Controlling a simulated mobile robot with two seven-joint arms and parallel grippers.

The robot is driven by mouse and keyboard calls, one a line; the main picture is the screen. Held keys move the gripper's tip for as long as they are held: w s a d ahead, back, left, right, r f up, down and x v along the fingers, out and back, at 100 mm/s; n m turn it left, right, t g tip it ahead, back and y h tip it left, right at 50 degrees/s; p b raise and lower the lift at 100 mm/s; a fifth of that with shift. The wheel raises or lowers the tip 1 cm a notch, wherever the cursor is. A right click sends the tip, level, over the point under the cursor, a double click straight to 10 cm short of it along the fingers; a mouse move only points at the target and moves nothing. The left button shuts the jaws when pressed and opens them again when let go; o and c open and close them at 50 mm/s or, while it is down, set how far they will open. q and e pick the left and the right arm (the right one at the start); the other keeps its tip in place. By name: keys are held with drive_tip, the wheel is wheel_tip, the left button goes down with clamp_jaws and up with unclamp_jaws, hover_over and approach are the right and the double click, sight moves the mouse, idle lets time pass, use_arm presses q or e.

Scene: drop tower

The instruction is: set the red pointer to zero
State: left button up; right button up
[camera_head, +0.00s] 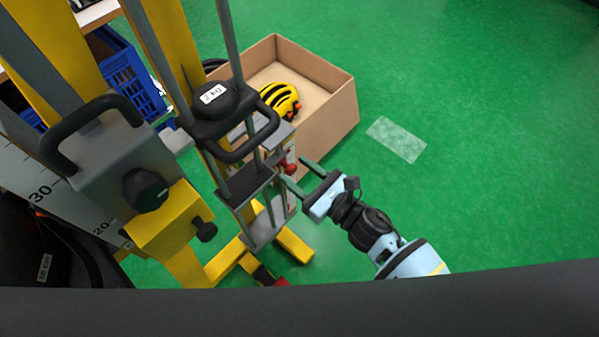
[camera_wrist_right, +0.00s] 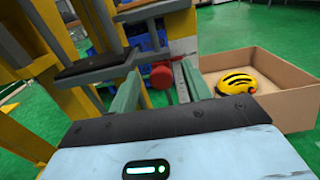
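A round red knob (camera_head: 289,167), which appears to be the red pointer, sits on the front of the drop tower's lower part, beside a light panel. It also shows in the right wrist view (camera_wrist_right: 162,77). My right gripper (camera_head: 293,170) is open, its two green-grey fingers pointing at the tower. In the right wrist view the knob shows in the gap between the fingertips (camera_wrist_right: 158,80), with space on both sides. I cannot tell whether the knob is between the tips or just beyond them. The scale marks near the pointer are not readable. My left gripper is not in view.
The yellow tower frame (camera_head: 176,40) stands at left, with a black-handled 2 kg weight (camera_head: 208,104) above the knob. An open cardboard box (camera_head: 330,118) holding a yellow helmet (camera_head: 281,100) stands behind the gripper.

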drive_tip(key=shift+f, duration=0.1)
drive_tip(key=shift+s+d, duration=0.15)
drive_tip(key=shift+s, duration=0.05)
drive_tip(key=v, duration=0.7)
drive_tip(key=shift+s+d, duration=0.1)
drive_tip(key=shift+d, duration=0.05)
idle(0.3)
